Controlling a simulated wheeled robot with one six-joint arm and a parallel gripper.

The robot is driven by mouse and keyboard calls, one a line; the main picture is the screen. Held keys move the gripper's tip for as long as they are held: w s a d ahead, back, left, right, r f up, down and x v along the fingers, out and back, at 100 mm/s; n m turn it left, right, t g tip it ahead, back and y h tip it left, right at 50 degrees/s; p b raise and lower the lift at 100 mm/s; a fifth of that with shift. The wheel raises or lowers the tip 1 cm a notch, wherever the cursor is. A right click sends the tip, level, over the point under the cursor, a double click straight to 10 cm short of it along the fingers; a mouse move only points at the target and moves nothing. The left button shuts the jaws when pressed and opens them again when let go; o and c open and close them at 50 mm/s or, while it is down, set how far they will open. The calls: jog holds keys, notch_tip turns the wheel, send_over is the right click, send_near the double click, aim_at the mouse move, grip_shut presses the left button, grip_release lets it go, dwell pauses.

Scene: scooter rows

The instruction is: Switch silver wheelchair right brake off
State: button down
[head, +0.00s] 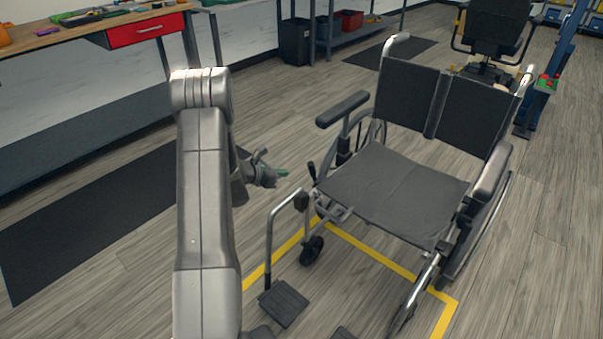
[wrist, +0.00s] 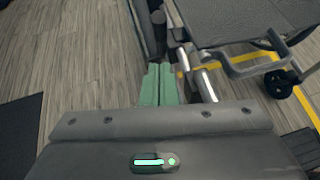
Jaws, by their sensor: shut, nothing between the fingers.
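The silver wheelchair (head: 395,190) stands facing me, with a dark seat, backrest and a silver frame. Its right side is on the left in the head view. A short brake lever with a black grip (head: 312,171) stands up near the front of that side. My gripper (head: 283,172) has green fingers, is shut and empty, and is just left of the lever, with a small gap showing. In the wrist view the closed fingers (wrist: 160,84) point toward a dark upright grip (wrist: 159,22), probably the brake lever. The seat (wrist: 240,22) is at upper right.
A front caster (head: 312,250) and a footrest (head: 284,303) are below my gripper. The armrest (head: 342,108) rises behind the lever. Yellow floor tape (head: 375,256) runs under the wheelchair. A workbench (head: 60,40) stands at the left, with open floor and a dark mat (head: 90,225) between.

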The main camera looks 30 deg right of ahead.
jog(key=b, duration=0.1)
send_near(314, 174)
jog(key=w+d+f, duration=0.2)
jog(key=d+f, duration=0.1)
jog(key=d, duration=0.1)
jog(key=shift+a+r, duration=0.15)
jog(key=shift+r, duration=0.05)
jog(key=shift+r, duration=0.1)
jog(key=shift+y, duration=0.7)
jog(key=d, duration=0.1)
jog(key=w+d+r+p, duration=0.1)
jog(key=d, duration=0.1)
jog(key=d+r, duration=0.1)
jog(key=d, duration=0.1)
jog(key=shift+w+d, duration=0.1)
jog(key=shift+w, duration=0.15)
jog(key=shift+w+d+r, duration=0.1)
jog(key=shift+w+d, duration=0.15)
jog(key=shift+d, duration=0.6)
jog(key=shift+w+d+r, duration=0.1)
jog(key=shift+w+d, duration=0.15)
jog(key=shift+d, duration=0.55)
